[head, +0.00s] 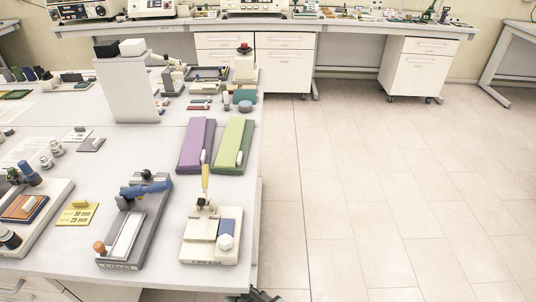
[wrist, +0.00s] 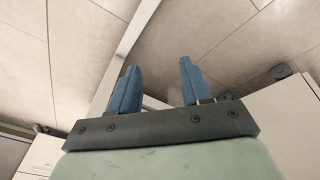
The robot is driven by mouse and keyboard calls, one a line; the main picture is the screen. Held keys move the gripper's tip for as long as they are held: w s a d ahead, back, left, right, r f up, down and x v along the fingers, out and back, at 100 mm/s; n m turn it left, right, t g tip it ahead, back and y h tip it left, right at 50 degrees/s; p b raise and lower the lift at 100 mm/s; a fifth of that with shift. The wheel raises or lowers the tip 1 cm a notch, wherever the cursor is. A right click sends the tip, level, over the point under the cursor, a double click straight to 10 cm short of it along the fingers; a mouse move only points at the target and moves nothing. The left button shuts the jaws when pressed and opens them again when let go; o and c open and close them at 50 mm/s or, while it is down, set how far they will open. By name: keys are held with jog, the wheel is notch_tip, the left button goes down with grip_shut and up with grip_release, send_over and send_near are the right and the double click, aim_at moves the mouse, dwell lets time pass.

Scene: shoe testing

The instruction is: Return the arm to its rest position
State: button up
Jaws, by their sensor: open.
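My gripper (wrist: 159,66) shows in the wrist view as two blue fingers standing apart on a dark bar. It is open, and nothing is between the fingers. Behind the fingers are pale floor tiles, a light strip like a table leg or rail, and white cabinet-like surfaces. The fingers touch nothing that I can see. In the head view my arm is almost wholly out of the picture; I cannot clearly make out the gripper there.
A white table (head: 150,220) fills the left, carrying a crease tester (head: 212,235), a grey device with a blue lever (head: 135,220), a purple block (head: 197,146) and a green block (head: 233,146). The tiled floor (head: 400,190) on the right is clear. A bench (head: 350,30) stands behind.

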jog(key=s+d+r+m+g, duration=0.1)
jog(key=s+d+m+g, duration=0.2)
jog(key=s+d, duration=0.3)
jog(key=s+d+r+m+g, duration=0.1)
jog(key=s+d+m+g, duration=0.2)
jog(key=s+d, duration=0.4)
jog(key=s+d+r+m+g, duration=0.1)
jog(key=s+d+m+g, duration=0.2)
jog(key=d, duration=1.3)
jog(key=s, duration=0.3)
jog(key=shift+s+d+r+g+h, duration=0.2)
jog(key=shift+d+r+g+h, duration=0.1)
jog(key=shift+d+r, duration=0.1)
jog(key=shift+c, duration=0.2)
dwell(0.4)
